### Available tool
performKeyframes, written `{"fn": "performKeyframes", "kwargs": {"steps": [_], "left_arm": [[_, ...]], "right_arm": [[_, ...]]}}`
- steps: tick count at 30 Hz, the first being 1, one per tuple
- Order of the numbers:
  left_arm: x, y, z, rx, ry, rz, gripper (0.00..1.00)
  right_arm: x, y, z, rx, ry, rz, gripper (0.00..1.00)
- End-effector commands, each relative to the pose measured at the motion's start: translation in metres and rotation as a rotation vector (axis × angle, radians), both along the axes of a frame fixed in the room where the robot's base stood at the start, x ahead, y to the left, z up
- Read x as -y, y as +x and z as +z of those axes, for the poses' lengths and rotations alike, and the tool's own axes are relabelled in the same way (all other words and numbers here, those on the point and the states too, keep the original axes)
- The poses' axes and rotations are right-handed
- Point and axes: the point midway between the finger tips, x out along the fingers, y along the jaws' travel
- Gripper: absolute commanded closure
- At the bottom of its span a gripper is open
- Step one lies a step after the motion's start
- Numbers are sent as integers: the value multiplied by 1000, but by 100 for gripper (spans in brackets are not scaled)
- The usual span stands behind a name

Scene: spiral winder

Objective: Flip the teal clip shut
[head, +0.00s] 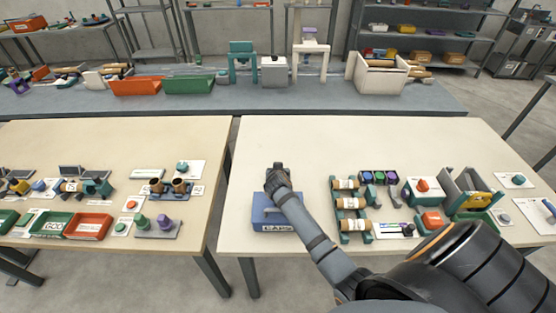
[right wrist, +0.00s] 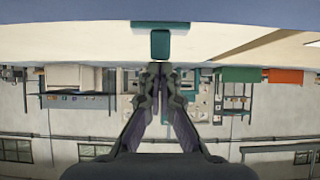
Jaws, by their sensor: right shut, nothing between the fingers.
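My right gripper (head: 277,170) is shut and empty, over the right table just behind the blue box marked CAPS (head: 262,208). In the right wrist view its fingertips (right wrist: 160,72) come together just below a teal piece (right wrist: 160,42) in the picture. This piece looks like the teal clip: a short tab joined to a wider teal strip. That view appears upside down. I cannot tell whether the fingertips touch the tab. I cannot make out the clip in the head view, where the gripper and arm cover part of the box area. My left gripper is not in view.
Right of my arm stand a teal rack (head: 340,223) with tan rolls, a white block with an orange knob (head: 422,186) and a grey and teal holder (head: 470,195). Bins and fixtures line the back bench (head: 230,98). The table left of the box is clear.

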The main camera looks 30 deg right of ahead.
Motion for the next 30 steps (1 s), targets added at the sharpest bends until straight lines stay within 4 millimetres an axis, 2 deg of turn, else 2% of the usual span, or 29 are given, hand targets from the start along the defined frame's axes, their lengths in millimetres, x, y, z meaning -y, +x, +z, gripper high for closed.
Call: {"fn": "performKeyframes", "kwargs": {"steps": [19,30], "left_arm": [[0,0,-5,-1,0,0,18],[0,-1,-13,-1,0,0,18]], "right_arm": [[-2,-3,-4,-3,1,-1,100],[6,10,-8,-2,2,-1,100]]}}
